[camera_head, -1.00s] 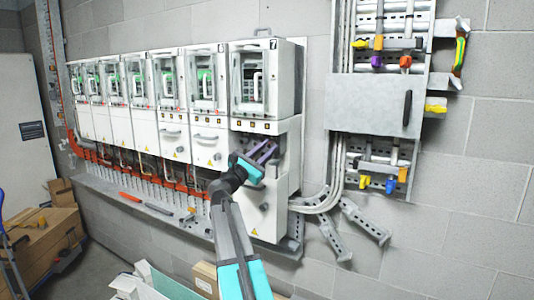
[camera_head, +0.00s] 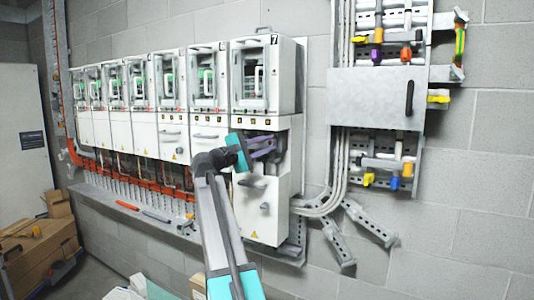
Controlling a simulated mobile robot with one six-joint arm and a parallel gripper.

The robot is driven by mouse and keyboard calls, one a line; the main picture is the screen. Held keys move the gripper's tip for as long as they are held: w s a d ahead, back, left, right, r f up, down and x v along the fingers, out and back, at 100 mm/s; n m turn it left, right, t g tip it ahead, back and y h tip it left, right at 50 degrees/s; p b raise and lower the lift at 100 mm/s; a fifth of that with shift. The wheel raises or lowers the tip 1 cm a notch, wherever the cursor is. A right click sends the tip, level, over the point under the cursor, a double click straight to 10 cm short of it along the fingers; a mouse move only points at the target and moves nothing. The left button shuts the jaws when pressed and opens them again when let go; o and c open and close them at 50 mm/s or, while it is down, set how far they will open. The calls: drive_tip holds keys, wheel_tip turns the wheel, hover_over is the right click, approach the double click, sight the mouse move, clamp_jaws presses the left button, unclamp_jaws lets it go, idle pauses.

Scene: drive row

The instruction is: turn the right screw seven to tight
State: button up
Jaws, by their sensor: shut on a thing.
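Drive seven (camera_head: 264,75) is the white unit marked 7 at the right end of the row. Below its glazed front is an uncovered grey section (camera_head: 285,138), above a white lower cover (camera_head: 262,205). My gripper (camera_head: 270,146), with a teal body and purple fingers, is in front of that uncovered section, its fingers pointing right. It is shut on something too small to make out. The right screw of seven cannot be picked out; the fingers and shadow cover that area.
The other drives stand in a row to the left. A ledge (camera_head: 130,205) below them bears loose tools. A grey panel (camera_head: 375,100) with a dark handle and coloured connectors is on the right wall. Vertical pipes (camera_head: 340,160) run between it and drive seven.

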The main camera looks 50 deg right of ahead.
drive_tip(key=m+y+b, duration=0.1)
drive_tip(key=m+b, duration=0.1)
drive_tip(key=m, duration=0.2)
drive_tip(key=shift+m+y, duration=0.3)
drive_tip(key=shift+y, duration=0.1)
drive_tip(key=m, duration=0.1)
drive_tip(key=m+y+b, duration=0.1)
drive_tip(key=m, duration=0.1)
drive_tip(key=m+b, duration=0.1)
drive_tip(key=shift+r+m+t+y, duration=0.25)
drive_tip(key=shift+m+t+y, duration=0.15)
drive_tip(key=o, duration=1.1)
drive_tip(key=shift+s, duration=0.1)
drive_tip(key=shift+c, duration=0.2)
drive_tip(key=shift+r, duration=0.1)
drive_tip(key=shift+r+n, duration=0.15)
drive_tip(key=shift+n, duration=0.15)
